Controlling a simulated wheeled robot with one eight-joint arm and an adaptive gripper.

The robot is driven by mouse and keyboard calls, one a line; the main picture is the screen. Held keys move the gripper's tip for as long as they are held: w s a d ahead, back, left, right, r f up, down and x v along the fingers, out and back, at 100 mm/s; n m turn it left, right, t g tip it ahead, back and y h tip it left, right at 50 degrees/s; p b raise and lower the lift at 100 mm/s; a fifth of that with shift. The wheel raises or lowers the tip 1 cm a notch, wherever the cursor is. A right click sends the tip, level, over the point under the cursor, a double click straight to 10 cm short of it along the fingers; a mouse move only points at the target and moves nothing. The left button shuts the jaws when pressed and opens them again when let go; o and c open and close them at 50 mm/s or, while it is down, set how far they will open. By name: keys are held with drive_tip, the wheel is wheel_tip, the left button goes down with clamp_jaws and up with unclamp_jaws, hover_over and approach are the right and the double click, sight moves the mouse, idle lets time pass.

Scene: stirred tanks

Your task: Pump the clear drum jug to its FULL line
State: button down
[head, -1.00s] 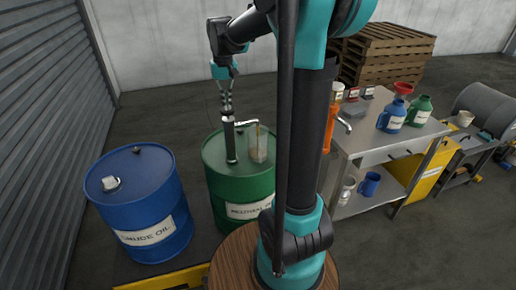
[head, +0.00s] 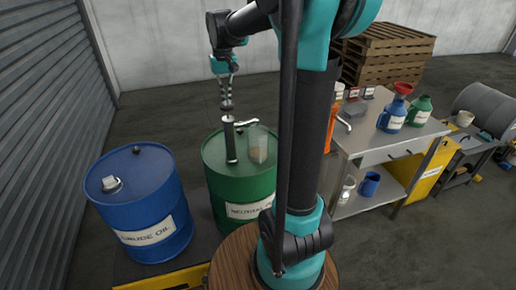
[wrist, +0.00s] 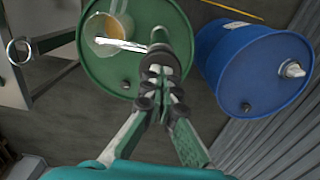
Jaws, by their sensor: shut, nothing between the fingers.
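The green drum (head: 222,185) stands upright with a dark hand pump (head: 230,140) on its lid. The pump's spout (head: 246,123) points right, over the clear jug (head: 259,145) on the same lid. In the wrist view the jug (wrist: 108,32) shows some amber liquid inside; its level against the FULL line cannot be read. My gripper (head: 227,106) is shut and empty, directly above the pump's top. In the wrist view my gripper (wrist: 157,68) overlaps the pump's top; contact cannot be told, and the pump's top is partly hidden.
A blue drum (head: 140,205) stands to the left of the green drum. A steel bench (head: 375,145) at right holds a blue jug (head: 392,115) with a red funnel and a green jug (head: 420,110). Wooden pallets (head: 385,55) stand behind. Floor shows behind the drums.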

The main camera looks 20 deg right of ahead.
drive_tip(key=shift+r, duration=2.2)
drive_tip(key=shift+f, duration=0.15)
drive_tip(key=shift+f, duration=0.4)
drive_tip(key=shift+f, duration=0.3)
